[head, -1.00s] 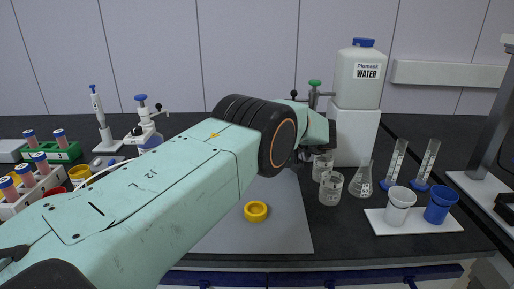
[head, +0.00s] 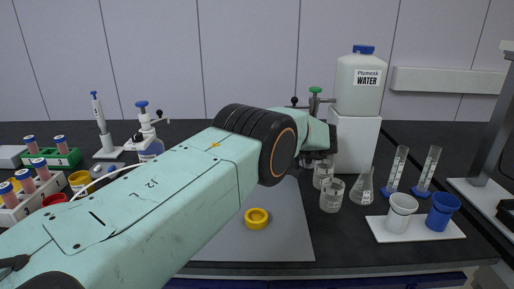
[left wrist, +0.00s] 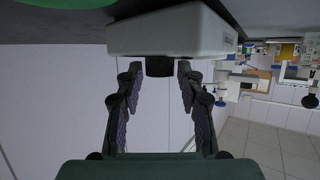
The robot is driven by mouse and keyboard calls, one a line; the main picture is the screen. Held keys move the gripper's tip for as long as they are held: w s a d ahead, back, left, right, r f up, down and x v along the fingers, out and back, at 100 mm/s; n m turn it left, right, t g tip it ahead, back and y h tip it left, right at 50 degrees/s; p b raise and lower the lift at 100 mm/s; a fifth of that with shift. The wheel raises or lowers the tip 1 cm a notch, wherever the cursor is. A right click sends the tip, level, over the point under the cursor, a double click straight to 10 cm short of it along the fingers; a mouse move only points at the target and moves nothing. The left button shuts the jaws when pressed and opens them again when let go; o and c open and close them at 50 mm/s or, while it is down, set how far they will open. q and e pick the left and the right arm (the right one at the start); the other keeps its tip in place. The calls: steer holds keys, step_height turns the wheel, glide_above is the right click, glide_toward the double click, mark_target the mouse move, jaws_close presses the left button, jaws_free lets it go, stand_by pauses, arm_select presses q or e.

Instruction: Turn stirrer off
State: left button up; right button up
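In the left wrist view, a white box-shaped device (left wrist: 170,33) carries a short black knob (left wrist: 160,66); I take it to be the stirrer. My left gripper (left wrist: 155,72) is open, with one dark finger on each side of the knob. The fingertips are near the knob's level, and gaps show on both sides. In the head view my left gripper (head: 318,158) is small, dark and partly hidden behind my arm. My right gripper is in neither view.
Glass beakers (head: 331,196) and a flask (head: 364,187) stand close right of my left gripper. A water canister (head: 358,88) stands on a white block behind. Tube racks (head: 30,196) stand at left.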

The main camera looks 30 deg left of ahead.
arm_select(q)
step_height(320, 180, up, 10)
stand_by(0.5)
